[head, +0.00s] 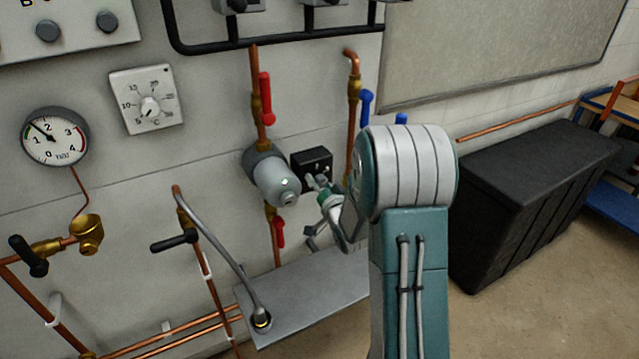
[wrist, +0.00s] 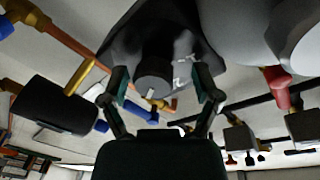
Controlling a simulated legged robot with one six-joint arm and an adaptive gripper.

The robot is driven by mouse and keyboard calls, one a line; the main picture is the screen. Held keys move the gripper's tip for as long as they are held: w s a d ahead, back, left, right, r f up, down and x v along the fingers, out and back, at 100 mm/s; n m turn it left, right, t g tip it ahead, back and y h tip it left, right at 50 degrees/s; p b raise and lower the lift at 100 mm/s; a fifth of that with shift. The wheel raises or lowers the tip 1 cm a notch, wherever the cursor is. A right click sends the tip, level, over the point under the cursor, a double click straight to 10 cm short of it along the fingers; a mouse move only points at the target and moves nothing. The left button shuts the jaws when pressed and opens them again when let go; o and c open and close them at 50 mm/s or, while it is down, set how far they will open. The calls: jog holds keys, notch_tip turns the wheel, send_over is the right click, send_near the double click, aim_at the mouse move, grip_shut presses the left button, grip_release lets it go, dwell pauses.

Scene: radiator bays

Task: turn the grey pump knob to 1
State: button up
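The grey pump knob (wrist: 155,80) is a short dark cylinder with a white mark on its rim. It stands on a dark housing (wrist: 125,40) in the wrist view. My gripper (wrist: 162,84) is open, with one finger on each side of the knob and a visible gap to it. In the head view my gripper (head: 318,184) is at the black control box (head: 308,158), just right of the silver pump (head: 275,178). The knob is hidden there by my gripper. Pale marks beside the knob are too small to read.
A red lever (head: 265,98) and a blue lever (head: 366,108) stand on copper pipes near the box. A grey hose (head: 225,250) and a ledge (head: 320,295) lie below. A large black chest (head: 520,190) stands at the right.

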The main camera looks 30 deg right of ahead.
jog(key=shift+d, duration=0.4)
grip_shut()
jog(key=shift+n, duration=0.4)
jog(key=n, duration=0.4)
jog(key=shift+n+t, duration=0.3)
jog(key=shift+n, duration=0.1)
jog(key=n, duration=0.3)
jog(key=n+y, duration=0.1)
jog(key=n, duration=0.3)
jog(key=shift+r+t, duration=0.1)
jog(key=shift+t, duration=0.3)
jog(key=n+y, duration=0.1)
jog(key=n, duration=0.6)
jog(key=shift+a, duration=0.1)
jog(key=n+y, duration=0.1)
jog(key=n, duration=0.3)
jog(key=shift+n, duration=0.3)
jog(key=shift+n+y, duration=0.3)
jog(key=shift+n, duration=0.6)
jog(key=shift+a+f, duration=0.1)
jog(key=shift+f, duration=0.1)
